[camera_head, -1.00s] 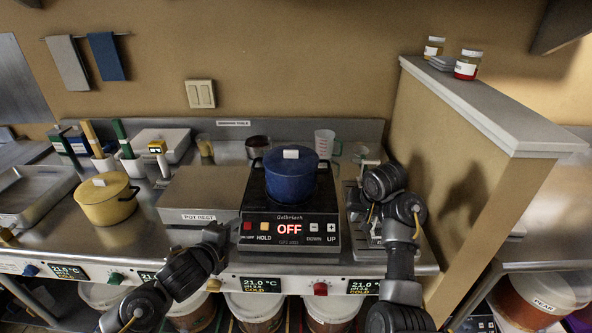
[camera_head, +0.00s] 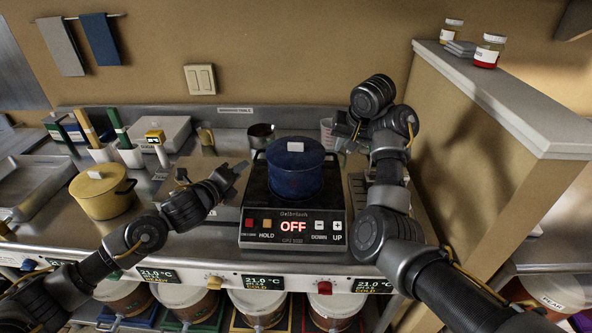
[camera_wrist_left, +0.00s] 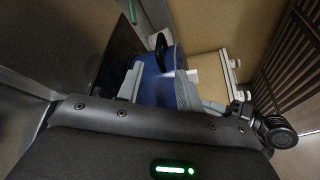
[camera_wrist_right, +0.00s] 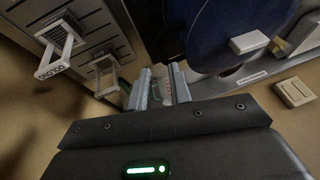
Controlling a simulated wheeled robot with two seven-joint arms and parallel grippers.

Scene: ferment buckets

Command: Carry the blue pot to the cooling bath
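The blue pot (camera_head: 296,172), lidded with a pale knob, stands upright on a black hot plate (camera_head: 291,226) whose display reads OFF. My left gripper (camera_head: 236,172) is at the pot's left side. In the left wrist view its fingers are open, with the pot (camera_wrist_left: 150,84) and its dark handle (camera_wrist_left: 162,48) ahead; no grip shows. My right gripper (camera_head: 345,130) is behind and right of the pot. In the right wrist view its fingers are apart and empty, with the pot (camera_wrist_right: 225,30) beside them. No labelled cooling bath is identifiable; a shallow steel basin (camera_head: 42,205) lies far left.
A yellow pot (camera_head: 102,192) stands left on the counter. A flat pot rest lies just left of the hot plate, partly under my left arm. A measuring cup (camera_head: 327,132) is behind the blue pot. A partition wall (camera_head: 465,150) bounds the right side.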

